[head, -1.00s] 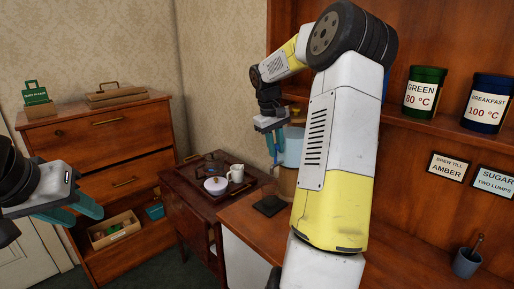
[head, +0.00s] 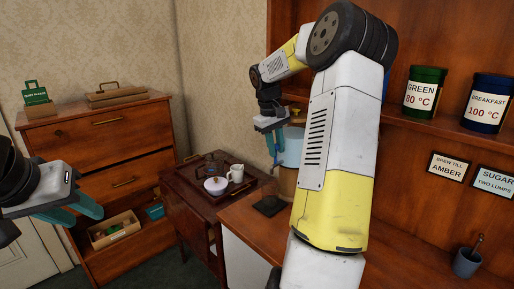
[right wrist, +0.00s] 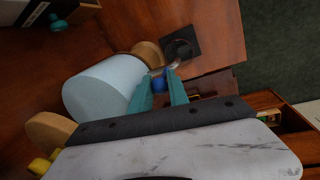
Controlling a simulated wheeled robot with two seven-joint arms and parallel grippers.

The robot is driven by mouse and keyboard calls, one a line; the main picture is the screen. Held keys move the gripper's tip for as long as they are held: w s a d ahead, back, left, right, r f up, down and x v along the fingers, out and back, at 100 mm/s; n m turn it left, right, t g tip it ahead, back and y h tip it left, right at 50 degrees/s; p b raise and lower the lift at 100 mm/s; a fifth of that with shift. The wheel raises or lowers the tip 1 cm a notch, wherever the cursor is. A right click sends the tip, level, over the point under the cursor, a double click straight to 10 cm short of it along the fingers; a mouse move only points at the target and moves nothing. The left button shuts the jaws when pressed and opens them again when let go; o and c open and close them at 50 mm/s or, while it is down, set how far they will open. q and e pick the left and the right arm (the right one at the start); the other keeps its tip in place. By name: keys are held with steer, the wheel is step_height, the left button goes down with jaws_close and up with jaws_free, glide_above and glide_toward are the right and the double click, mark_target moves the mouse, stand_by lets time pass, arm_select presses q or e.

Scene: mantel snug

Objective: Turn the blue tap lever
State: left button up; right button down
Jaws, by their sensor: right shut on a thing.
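The blue tap lever (right wrist: 159,84) sits between the fingers of my right gripper (right wrist: 162,86) in the right wrist view, and the gripper is shut on it. The lever is on a small metal tap beside a pale blue urn (right wrist: 105,92) with wooden ends. In the head view, my right gripper (head: 274,157) is at the left side of the urn (head: 293,147), and the lever is too small or hidden to make out. My left gripper (head: 82,212) is open and empty at the left, far from the urn.
A dark square pad (right wrist: 181,46) lies near the tap. A small table (head: 192,209) with a white teapot (head: 216,185) and jug (head: 236,173) stands left of the counter. A drawer chest (head: 105,150) is behind my left gripper. Canisters stand on the right shelf.

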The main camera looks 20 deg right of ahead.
steer(key=shift+s+a+h, duration=0.1)
steer(key=shift+a+h, duration=0.35)
steer(key=shift+h, duration=0.05)
steer(key=shift+s+a+t+h, duration=0.15)
steer(key=shift+a+t+h, duration=0.15)
steer(key=shift+t+h, duration=0.5)
steer(key=c, duration=1.5)
jaws_free()
steer(key=shift+f, duration=0.1)
steer(key=shift+c, duration=0.2)
steer(key=v, duration=0.8)
steer(key=shift+a+f, duration=0.1)
